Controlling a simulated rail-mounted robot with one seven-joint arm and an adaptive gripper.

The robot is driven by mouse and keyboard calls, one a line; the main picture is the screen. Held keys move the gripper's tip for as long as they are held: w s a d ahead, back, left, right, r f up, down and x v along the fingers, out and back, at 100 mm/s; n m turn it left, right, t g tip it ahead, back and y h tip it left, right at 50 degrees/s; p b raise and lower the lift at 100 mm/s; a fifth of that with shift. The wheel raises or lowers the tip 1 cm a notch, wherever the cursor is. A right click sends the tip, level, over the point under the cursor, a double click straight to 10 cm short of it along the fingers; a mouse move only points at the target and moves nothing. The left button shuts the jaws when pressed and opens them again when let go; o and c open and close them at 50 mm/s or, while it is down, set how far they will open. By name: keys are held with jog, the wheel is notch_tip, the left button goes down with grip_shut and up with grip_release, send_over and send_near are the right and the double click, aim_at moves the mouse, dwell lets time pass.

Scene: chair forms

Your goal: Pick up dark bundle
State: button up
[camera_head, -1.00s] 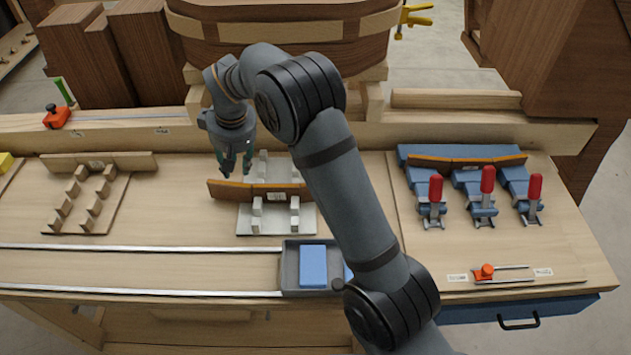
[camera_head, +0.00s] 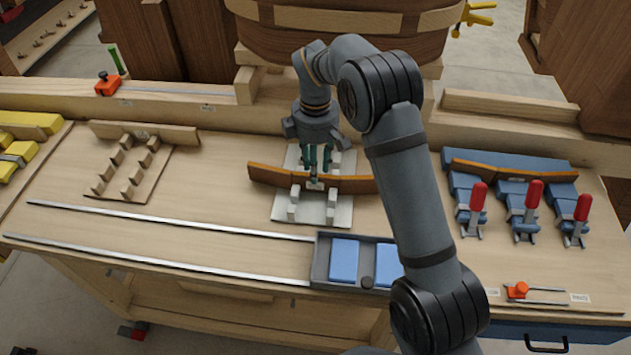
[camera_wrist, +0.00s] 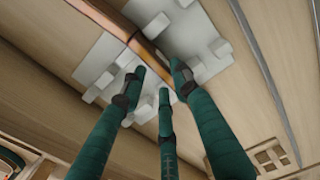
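A curved brown strip (camera_head: 272,178), which may be the bundle, lies across a pale slotted fixture (camera_head: 312,213) at the middle of the bench. My gripper (camera_head: 318,165) points down over the strip's middle, close to its label. A second, similar brown strip (camera_head: 515,172) rests on the blue clamp fixture at the right. My arm hides the first strip's right end.
Red-handled clamps (camera_head: 532,196) stand at the right. A grey tray with blue blocks (camera_head: 344,262) sits at the front, by two metal rails. A wooden pegged rack (camera_head: 128,165) is at the left. A large curved wooden form (camera_head: 345,35) stands behind.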

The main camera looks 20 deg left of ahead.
jog(key=shift+f+p, duration=0.55)
jog(key=shift+f, duration=2.15)
jog(key=c, duration=0.3)
jog(key=c, duration=0.4)
grip_shut()
